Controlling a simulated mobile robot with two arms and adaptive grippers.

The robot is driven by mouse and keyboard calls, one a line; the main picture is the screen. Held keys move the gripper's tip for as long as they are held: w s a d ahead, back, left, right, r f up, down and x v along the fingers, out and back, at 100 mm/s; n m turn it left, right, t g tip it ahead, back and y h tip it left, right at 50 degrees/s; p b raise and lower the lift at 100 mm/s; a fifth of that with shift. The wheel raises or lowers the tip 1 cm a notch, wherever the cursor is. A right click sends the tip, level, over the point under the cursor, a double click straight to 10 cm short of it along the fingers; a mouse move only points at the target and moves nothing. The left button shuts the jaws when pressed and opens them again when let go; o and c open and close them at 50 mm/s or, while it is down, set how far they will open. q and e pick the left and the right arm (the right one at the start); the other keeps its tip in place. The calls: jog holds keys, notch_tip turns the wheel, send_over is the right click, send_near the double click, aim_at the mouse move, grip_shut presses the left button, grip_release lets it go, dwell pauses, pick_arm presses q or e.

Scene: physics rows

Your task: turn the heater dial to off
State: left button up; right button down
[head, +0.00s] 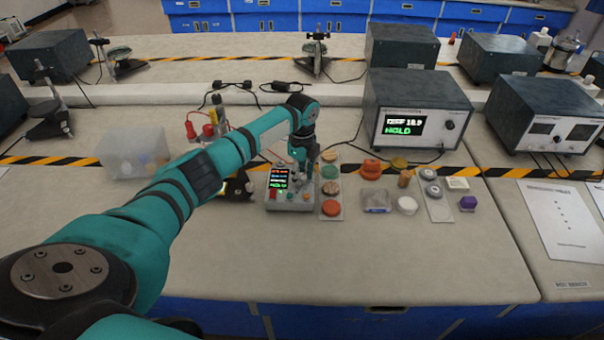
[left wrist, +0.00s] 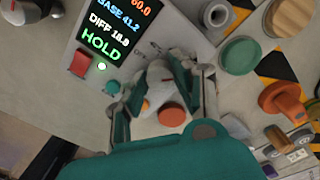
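The heater unit is a small grey box (head: 291,201) on the bench, with a dark lit display (head: 279,178). In the left wrist view the display (left wrist: 116,25) reads HOLD in green, with BASE 41.2 and DIFF 18.9 above. A pale rounded knob (left wrist: 155,78), seemingly the dial, stands on the box's face below and right of the display. My left gripper (head: 304,172) is down at the box; in the wrist view its fingers (left wrist: 157,92) lie on either side of the knob. Whether they press on it is unclear. The dial's pointer and marks are mostly hidden. My right gripper is out of view.
A red button (left wrist: 80,64) and a small green light sit left of the dial. A tray of coloured discs (head: 331,188) stands close on the right. A clear bin (head: 134,152) is at the left. A larger instrument (head: 417,110) stands behind. The front bench is clear.

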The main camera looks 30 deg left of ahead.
pick_arm(q)
grip_shut()
